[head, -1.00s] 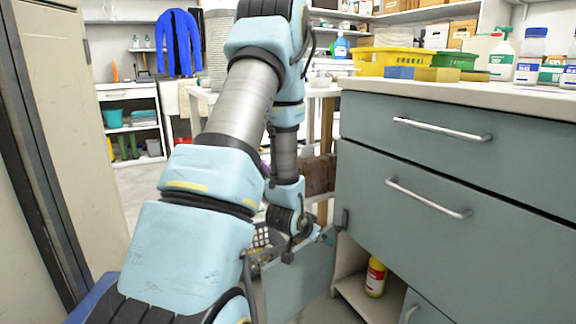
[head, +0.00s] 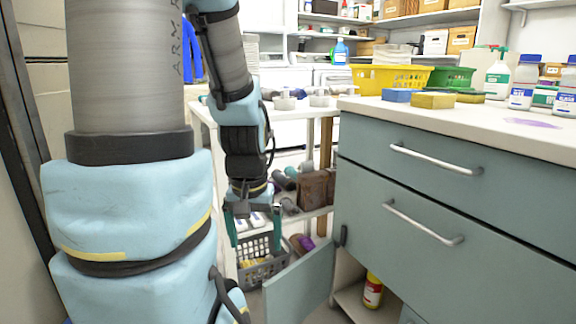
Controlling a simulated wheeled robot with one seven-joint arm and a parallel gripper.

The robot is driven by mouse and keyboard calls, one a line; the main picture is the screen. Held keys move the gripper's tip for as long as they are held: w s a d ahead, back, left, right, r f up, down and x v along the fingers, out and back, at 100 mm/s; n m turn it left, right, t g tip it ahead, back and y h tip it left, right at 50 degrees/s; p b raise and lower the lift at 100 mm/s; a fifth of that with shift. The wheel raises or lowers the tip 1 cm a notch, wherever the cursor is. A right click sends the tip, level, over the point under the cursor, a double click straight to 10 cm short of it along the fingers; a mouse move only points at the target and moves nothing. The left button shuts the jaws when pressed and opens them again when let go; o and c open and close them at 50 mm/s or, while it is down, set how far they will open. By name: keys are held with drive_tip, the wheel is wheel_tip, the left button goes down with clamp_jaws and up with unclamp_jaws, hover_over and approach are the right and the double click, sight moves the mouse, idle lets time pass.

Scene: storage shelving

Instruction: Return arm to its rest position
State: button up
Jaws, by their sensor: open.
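My gripper (head: 256,238) hangs pointing down in the middle of the head view, left of the open cabinet door. Its two teal fingers are apart and nothing shows between them. The forearm and wrist are above it, and my larger arm links fill the left of the view. The open cabinet door (head: 300,284) stands below and to the right of the gripper, and the two look apart.
A teal cabinet (head: 400,220) with two drawer handles fills the right. A yellow-red bottle (head: 373,291) stands in its open compartment. Behind the gripper are a grey basket (head: 262,268) and a white cart (head: 290,112). Bottles and baskets crowd the countertop.

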wheel_tip(320, 180, up, 34)
drive_tip(key=p, duration=3.2)
drive_tip(key=shift+f, duration=0.25)
